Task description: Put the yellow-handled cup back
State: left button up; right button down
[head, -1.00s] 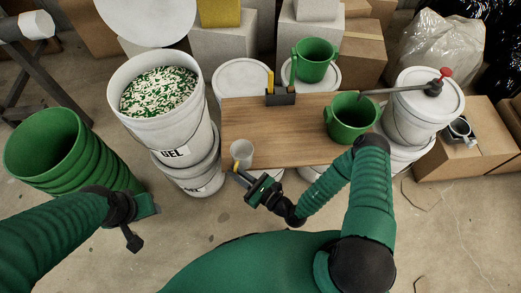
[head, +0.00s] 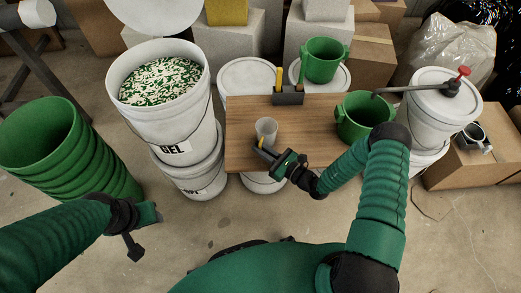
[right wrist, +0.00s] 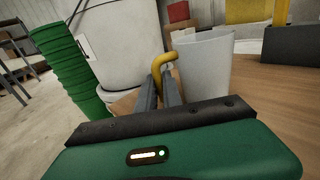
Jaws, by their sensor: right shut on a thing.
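The pale cup with the yellow handle (head: 266,130) is upright over the front left part of the wooden board (head: 300,143). My right gripper (head: 261,148) is shut on its handle from the front. In the right wrist view the cup (right wrist: 205,65) stands just beyond the fingers, with its yellow handle (right wrist: 163,64) between the fingertips (right wrist: 166,88). The fingers and gripper body hide its base there, so I cannot tell whether it touches the board. My left gripper (head: 146,230) is empty at the lower left, away from the board; its finger gap is unclear.
A dark holder with yellow-handled tools (head: 288,96) stands at the board's back edge. A green two-handled pot (head: 362,117) is at its right.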

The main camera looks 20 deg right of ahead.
jog(key=shift+f, duration=0.15)
jog(key=c, duration=1.5)
grip_release()
jog(key=shift+d, duration=0.15)
